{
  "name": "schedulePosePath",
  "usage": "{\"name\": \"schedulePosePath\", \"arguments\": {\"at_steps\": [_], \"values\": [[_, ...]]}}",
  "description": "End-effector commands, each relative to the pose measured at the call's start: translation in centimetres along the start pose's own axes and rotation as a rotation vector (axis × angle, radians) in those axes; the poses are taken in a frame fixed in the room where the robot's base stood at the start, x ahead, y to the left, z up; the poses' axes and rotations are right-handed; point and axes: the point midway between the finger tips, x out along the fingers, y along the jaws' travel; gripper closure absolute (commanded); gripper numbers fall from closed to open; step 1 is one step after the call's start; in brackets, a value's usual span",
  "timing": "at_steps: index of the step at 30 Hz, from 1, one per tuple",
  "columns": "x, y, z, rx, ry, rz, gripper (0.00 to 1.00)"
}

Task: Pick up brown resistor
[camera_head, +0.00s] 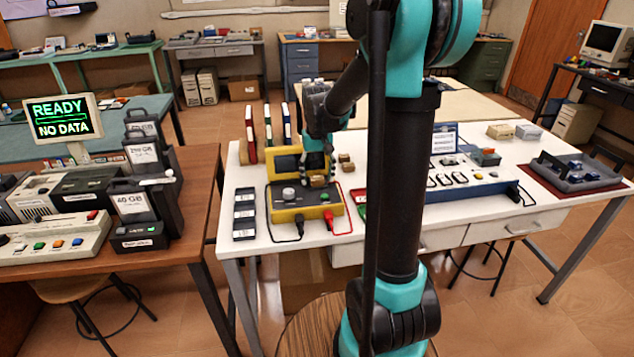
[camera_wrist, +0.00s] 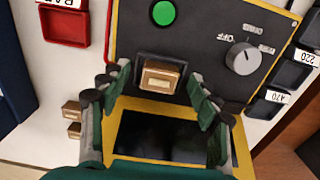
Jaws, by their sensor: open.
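The tester has a green button (camera_wrist: 163,13), a knob (camera_wrist: 243,57) and a yellow-framed screen (camera_wrist: 160,138). Small labelled trays (camera_wrist: 290,72) stand at one side, a red tray (camera_wrist: 66,27) at the other. Upright binders (camera_head: 250,135) stand behind the tester. Leads hang from its front.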

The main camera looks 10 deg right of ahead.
Motion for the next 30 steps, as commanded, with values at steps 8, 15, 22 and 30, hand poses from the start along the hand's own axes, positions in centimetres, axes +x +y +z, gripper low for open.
{"name": "schedulePosePath", "arguments": {"at_steps": [8,15,22,30], "values": [[0.03,0.00,0.01,0.000,0.000,0.000,0.47],[0.02,0.00,0.01,0.000,0.000,0.000,0.76],[0.01,0.00,0.01,0.000,0.000,0.000,0.87],[-0.74,0.00,0.02,0.000,0.000,0.000,0.87]]}}
